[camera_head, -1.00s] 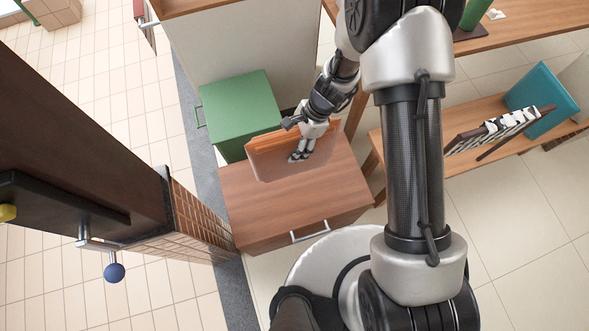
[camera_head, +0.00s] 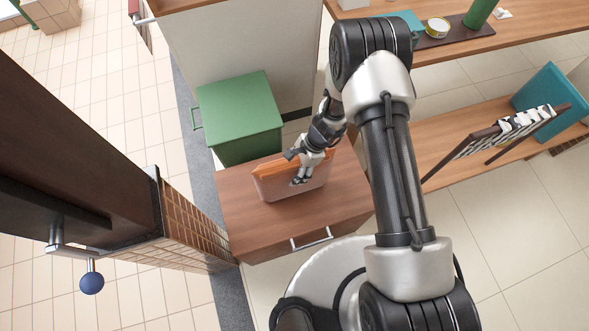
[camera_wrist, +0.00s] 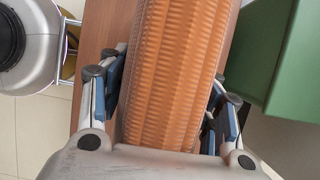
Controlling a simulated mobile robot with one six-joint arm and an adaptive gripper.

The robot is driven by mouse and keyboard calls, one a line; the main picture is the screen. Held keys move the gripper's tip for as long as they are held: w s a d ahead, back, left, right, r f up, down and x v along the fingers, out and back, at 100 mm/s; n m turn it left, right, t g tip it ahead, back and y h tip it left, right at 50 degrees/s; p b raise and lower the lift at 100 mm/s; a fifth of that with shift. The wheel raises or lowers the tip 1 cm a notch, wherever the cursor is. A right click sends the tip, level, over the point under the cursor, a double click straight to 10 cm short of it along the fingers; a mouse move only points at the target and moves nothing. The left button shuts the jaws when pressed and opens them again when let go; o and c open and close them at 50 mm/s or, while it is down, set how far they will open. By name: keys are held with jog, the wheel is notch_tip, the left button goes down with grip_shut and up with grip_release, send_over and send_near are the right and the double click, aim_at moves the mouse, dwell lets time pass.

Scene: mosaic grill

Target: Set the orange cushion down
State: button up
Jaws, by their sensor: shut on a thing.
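The orange cushion (camera_head: 275,182) is upright over the wooden cabinet top (camera_head: 248,222), near its back edge, in the head view. Its narrow edge is orange and its broad face looks brownish pink. My gripper (camera_head: 300,178) is shut on it from above, with a finger on the near face. In the wrist view, the cushion's ribbed orange surface (camera_wrist: 172,70) runs between the blue-padded fingers of my gripper (camera_wrist: 165,105). I cannot tell whether its lower edge touches the wood.
A green box with a handle (camera_head: 240,110) stands behind the cabinet. A wooden bench (camera_head: 440,150) with a striped rack (camera_head: 495,140) and a teal panel (camera_head: 550,100) is at right. The front of the cabinet top is clear.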

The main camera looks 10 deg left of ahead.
jog(key=shift+f, duration=0.15)
jog(key=o, duration=1.6)
jog(key=p+v, duration=0.4)
jog(key=v, duration=0.8)
jog(key=shift+a+r+p, duration=0.1)
jog(key=shift+r+p, duration=0.15)
jog(key=shift+p, duration=0.1)
